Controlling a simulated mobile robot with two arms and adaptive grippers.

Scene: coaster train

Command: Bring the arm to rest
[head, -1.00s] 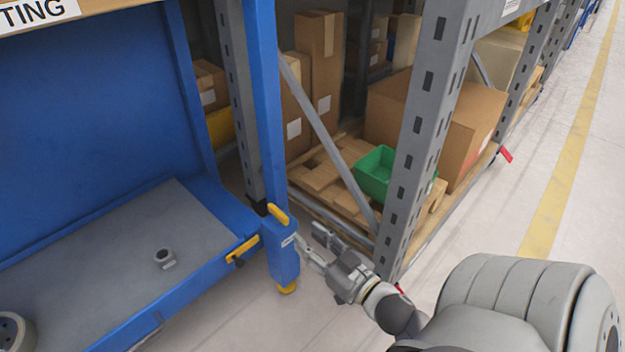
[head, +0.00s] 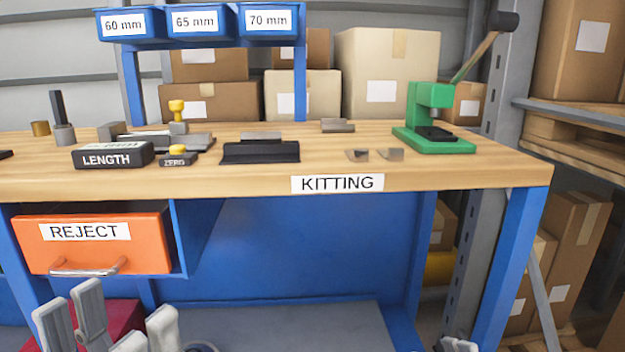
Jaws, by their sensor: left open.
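My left gripper (head: 118,318) shows at the bottom left with its grey fingers spread and nothing between them. It is in front of the kitting bench, below the tabletop and near the orange drawer. A small grey tip at the bottom edge, right of centre, looks like part of my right gripper (head: 456,345). Most of it is cut off by the picture's edge, so its fingers cannot be judged.
The wooden kitting bench (head: 235,184) spans the view, with a green press (head: 428,118), a length gauge (head: 112,156) and small metal parts on top. The orange reject drawer (head: 92,246) hangs below. Racks with boxes (head: 575,235) stand at the right.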

